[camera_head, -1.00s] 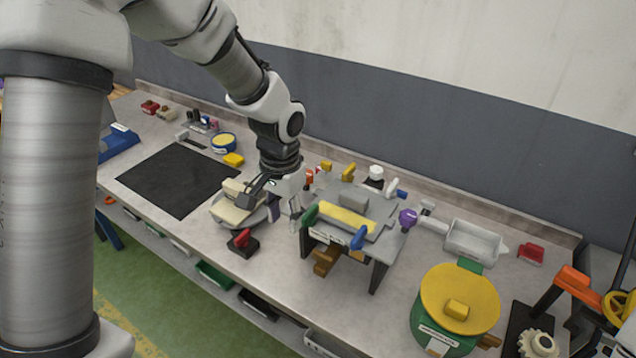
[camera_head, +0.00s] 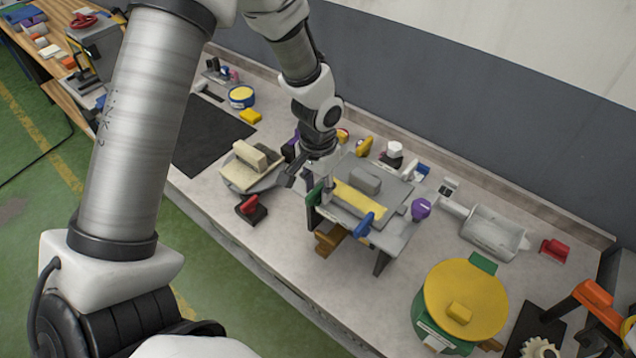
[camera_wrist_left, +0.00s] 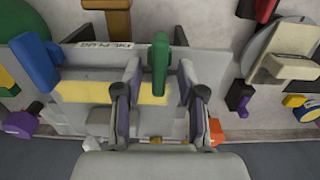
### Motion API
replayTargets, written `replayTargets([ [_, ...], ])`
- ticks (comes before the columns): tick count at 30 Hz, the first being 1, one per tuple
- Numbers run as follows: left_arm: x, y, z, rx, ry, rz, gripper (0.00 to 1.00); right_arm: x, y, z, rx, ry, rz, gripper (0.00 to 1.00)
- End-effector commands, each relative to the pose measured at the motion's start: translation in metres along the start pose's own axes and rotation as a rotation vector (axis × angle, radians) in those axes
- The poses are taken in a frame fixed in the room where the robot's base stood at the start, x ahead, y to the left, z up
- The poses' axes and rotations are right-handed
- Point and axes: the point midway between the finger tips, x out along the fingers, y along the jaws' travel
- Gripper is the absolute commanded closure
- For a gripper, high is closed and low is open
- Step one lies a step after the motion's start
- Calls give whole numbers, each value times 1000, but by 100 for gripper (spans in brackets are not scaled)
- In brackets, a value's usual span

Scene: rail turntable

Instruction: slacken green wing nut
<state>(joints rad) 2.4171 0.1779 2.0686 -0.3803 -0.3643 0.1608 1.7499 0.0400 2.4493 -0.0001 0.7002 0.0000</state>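The green wing nut (camera_head: 314,194) is on the left corner of the grey plate fixture (camera_head: 398,236). In the left wrist view the green wing nut (camera_wrist_left: 160,62) stands upright between the fingers of my left gripper (camera_wrist_left: 160,78). A gap shows on each side of it, so the fingers look open and not touching it. In the head view my left gripper (camera_head: 304,178) is just above and left of the nut, which it partly hides. A blue wing nut (camera_head: 363,224) is on the fixture's front corner. My right gripper is not in view.
A turntable with a beige block (camera_head: 250,155) stands close left of the gripper. A red-handled part (camera_head: 250,205) sits in front of it. A purple knob (camera_head: 420,208) is at the fixture's right.

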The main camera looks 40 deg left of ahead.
Motion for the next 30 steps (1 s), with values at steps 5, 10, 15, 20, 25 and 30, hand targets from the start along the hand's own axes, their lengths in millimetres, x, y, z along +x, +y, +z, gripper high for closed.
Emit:
replayTargets([
  [5, 0, 0, 0, 0, 0, 0, 89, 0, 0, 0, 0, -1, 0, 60],
  [10, -1, 0, 0, 0, -1, 0, 100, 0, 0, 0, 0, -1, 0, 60],
  [15, 0, 0, 0, 0, -1, 0, 100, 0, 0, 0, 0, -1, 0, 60],
  [20, 0, 0, 0, -13, -1, 0, 100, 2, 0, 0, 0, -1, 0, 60],
  [25, 1, 0, 0, -60, 0, 0, 100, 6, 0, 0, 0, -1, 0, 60],
  [30, 2, 0, 0, -155, 0, 0, 100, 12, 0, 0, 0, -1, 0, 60],
])
